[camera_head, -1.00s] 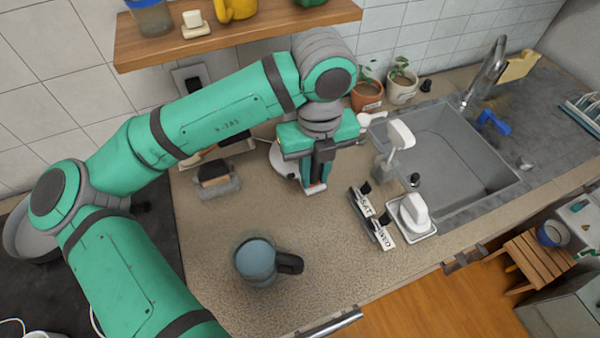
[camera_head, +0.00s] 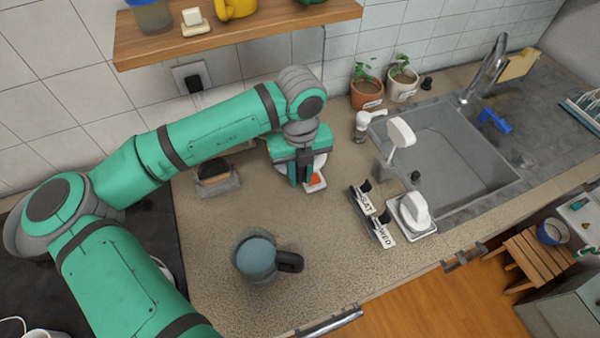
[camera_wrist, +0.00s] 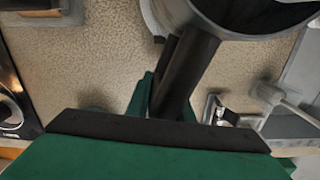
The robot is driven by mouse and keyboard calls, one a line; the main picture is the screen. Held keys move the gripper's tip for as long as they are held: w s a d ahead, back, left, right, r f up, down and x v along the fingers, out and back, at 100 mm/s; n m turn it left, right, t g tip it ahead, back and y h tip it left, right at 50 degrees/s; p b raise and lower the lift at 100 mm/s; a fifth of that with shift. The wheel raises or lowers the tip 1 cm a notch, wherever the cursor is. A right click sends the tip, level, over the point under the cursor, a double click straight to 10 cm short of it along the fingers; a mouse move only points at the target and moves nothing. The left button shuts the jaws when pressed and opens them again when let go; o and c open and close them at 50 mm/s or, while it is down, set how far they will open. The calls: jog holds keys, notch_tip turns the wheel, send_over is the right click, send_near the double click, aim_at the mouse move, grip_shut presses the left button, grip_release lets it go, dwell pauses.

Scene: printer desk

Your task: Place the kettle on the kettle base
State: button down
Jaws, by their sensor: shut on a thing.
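My gripper (camera_head: 305,182) is over the back middle of the counter, pointing down. In the wrist view it is shut on the dark handle (camera_wrist: 185,75) of a round, metal-rimmed vessel (camera_wrist: 255,28), which looks like the kettle. In the head view my gripper hides most of it. A pale round edge (camera_head: 319,161) shows just right of the jaws. I cannot tell whether it is the kettle or the kettle base. A small pale piece with an orange mark (camera_head: 315,183) shows by the fingertips. I cannot clearly make out the base.
A blue-grey jug with a dark handle (camera_head: 256,257) stands on the front counter. A sponge holder (camera_head: 216,182) is to the left. Label stands (camera_head: 372,215) and a white-handled brush on a dish (camera_head: 413,212) stand before the sink (camera_head: 455,160). Potted plants (camera_head: 367,90) are behind. The middle counter is clear.

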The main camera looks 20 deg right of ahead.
jog(key=shift+f, duration=0.1)
jog(key=c, duration=1.6)
grip_release()
jog(key=shift+o, duration=0.2)
notch_tip(320, 180, up, 12)
jog(key=shift+s+r, duration=0.1)
jog(key=shift+r, duration=0.05)
jog(key=shift+d, duration=0.1)
